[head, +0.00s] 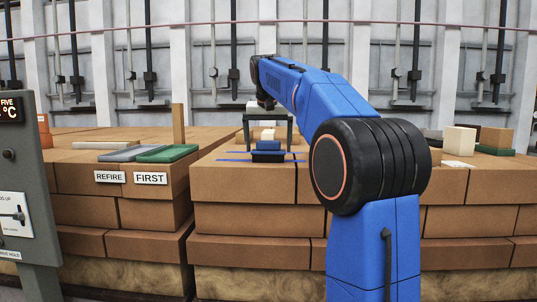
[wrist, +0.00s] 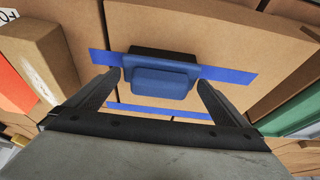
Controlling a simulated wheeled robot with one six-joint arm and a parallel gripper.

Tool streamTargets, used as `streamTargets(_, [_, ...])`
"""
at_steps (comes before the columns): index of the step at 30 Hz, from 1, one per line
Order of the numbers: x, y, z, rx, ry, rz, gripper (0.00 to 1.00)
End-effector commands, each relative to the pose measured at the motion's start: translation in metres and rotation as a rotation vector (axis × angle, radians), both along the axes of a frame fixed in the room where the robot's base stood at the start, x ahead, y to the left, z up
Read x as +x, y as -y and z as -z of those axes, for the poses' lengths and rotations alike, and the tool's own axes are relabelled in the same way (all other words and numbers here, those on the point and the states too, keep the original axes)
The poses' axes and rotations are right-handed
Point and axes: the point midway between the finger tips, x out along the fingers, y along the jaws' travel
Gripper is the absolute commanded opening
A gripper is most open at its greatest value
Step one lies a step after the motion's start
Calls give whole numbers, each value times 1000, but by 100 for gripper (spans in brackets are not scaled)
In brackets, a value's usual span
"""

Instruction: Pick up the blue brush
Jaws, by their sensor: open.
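The blue brush (head: 267,150) has a blue top and a darker base and rests on the brick stack between blue tape lines. My gripper (head: 267,136) is open over the brush in the head view. In the wrist view its two fingers (wrist: 160,82) stand apart on either side of the brush's near part. I cannot tell whether either finger touches it.
On the left, a grey tray (head: 107,154) and a green tray (head: 168,153) lie behind REFIRE and FIRST labels, near an upright brick (head: 178,125). A cream block (head: 459,139) stands on the right. A grey control panel (head: 38,195) stands at the left edge.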

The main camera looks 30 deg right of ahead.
Motion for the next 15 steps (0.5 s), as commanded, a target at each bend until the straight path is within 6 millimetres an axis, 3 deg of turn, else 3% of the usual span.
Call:
streamTargets(4, [3, 3, 10, 0, 0, 0, 100])
streamTargets(11, [4, 3, 12, 0, 1, 0, 100])
streamTargets(15, [4, 3, 11, 0, 1, 0, 71])
